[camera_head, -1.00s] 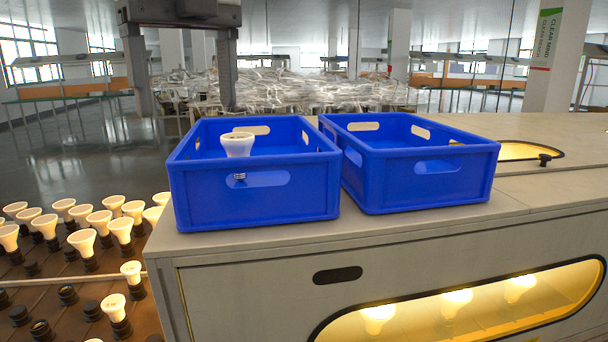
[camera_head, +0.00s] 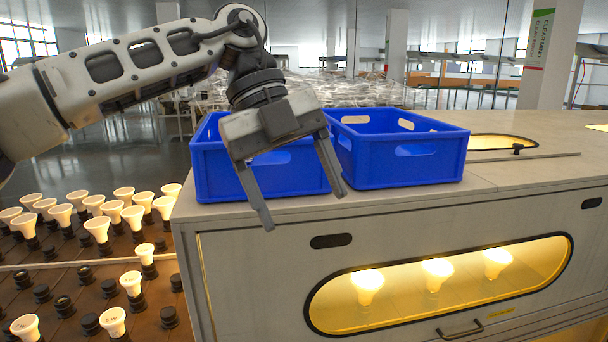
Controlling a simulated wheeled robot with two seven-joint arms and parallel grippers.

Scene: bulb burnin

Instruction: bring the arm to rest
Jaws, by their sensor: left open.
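My left arm (camera_head: 150,62) reaches in from the left across the upper part of the head view. Its gripper (camera_head: 304,209) is open and empty, fingers pointing down, in front of the blue bins. The left blue bin (camera_head: 218,178) stands on the cabinet top, partly hidden by the gripper. The right blue bin (camera_head: 410,170) stands beside it, with no bulb visible in it. The inside of the left bin is mostly hidden, and no bulb shows there. My right gripper is not in view.
A rack of bulbs and dark sockets (camera_head: 60,300) lies at the lower left, several bulbs glowing. The grey cabinet (camera_head: 260,270) has a lit window (camera_head: 405,290) with glowing bulbs inside.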

